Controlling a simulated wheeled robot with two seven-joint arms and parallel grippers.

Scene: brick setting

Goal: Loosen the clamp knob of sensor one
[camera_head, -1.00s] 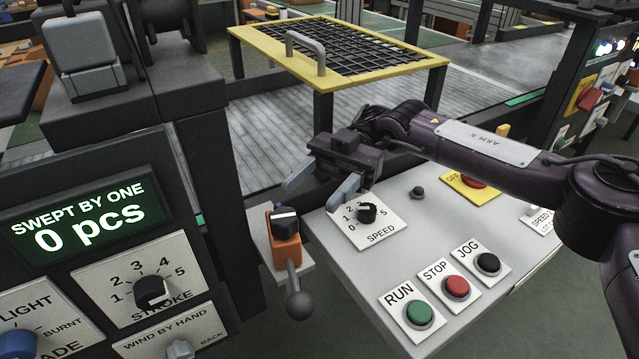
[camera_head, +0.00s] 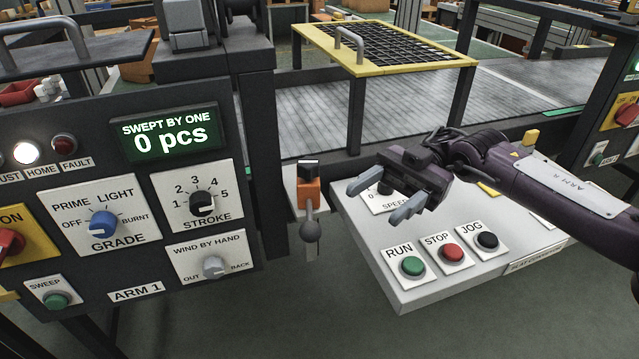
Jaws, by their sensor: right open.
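A small orange sensor body (camera_head: 309,193) with a black top (camera_head: 308,169) stands on a pale bracket beside the dark post, left of the sloped control box. A grey ball-ended knob (camera_head: 310,231) hangs on a stem at its front; I cannot read a label naming it sensor one. My right gripper (camera_head: 378,201) is open and empty. Its two grey fingers point left and down, to the right of the sensor and apart from it in the picture. It partly covers the SPEED plate (camera_head: 381,205). My left gripper is out of view.
The control box (camera_head: 440,284) carries RUN (camera_head: 412,266), STOP and JOG buttons. A yellow-framed mesh guard (camera_head: 317,47) stands over the belt behind. Open floor lies in front.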

